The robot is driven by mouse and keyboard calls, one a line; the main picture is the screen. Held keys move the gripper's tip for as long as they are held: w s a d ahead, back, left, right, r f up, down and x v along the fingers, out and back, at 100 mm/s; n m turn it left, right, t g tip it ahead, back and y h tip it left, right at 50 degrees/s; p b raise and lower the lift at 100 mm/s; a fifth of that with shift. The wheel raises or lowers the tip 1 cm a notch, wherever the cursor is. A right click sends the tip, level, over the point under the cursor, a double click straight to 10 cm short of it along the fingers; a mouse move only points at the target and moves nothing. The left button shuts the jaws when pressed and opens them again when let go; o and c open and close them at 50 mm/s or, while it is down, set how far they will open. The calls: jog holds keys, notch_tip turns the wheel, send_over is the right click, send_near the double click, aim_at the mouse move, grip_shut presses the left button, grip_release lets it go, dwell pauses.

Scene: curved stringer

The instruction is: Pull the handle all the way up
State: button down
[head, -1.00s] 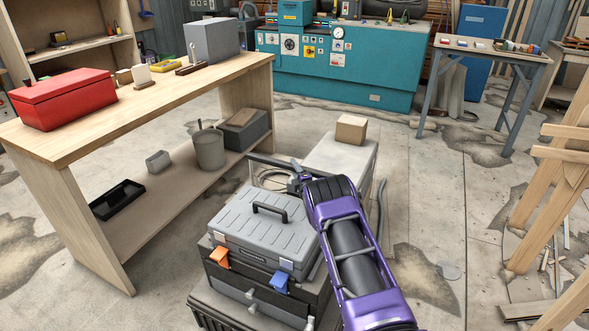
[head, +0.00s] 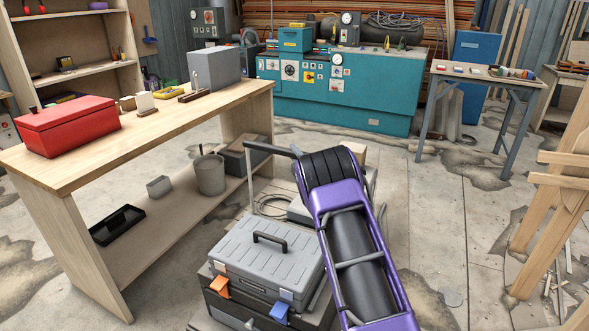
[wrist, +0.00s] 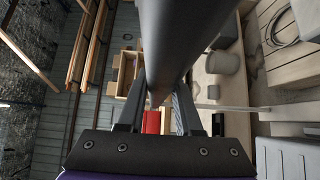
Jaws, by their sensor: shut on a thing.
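The handle (head: 271,148) is a dark horizontal bar on a thin pale upright rod behind the grey-lidded toolbox stack (head: 265,260). It stands raised above the lid, with its left end and the left rod showing. My arm hides its right end in the head view. In the wrist view the handle (wrist: 185,38) is a thick dark bar passing between the fingers. My gripper (wrist: 160,98) is shut on it. In the head view the fingers are mostly hidden by my purple and black wrist.
A wooden bench (head: 165,120) with a red box (head: 68,125) stands to the left. A pale box with a cardboard box on it is partly hidden behind my arm. Wooden framing (head: 565,200) stands at the right. Open floor lies between.

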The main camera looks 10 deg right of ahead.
jog(key=shift+w+r, duration=0.1)
jog(key=shift+r, duration=1.1)
jog(key=c, duration=0.6)
grip_release()
jog(key=shift+f, duration=0.2)
jog(key=shift+s+d, duration=0.1)
jog(key=shift+s, duration=0.5)
jog(key=s+d, duration=0.1)
jog(key=s, duration=0.4)
jog(key=s+d, duration=0.1)
jog(key=s, duration=0.4)
jog(key=s+d, duration=0.1)
jog(key=s, duration=0.5)
jog(key=shift+d, duration=0.1)
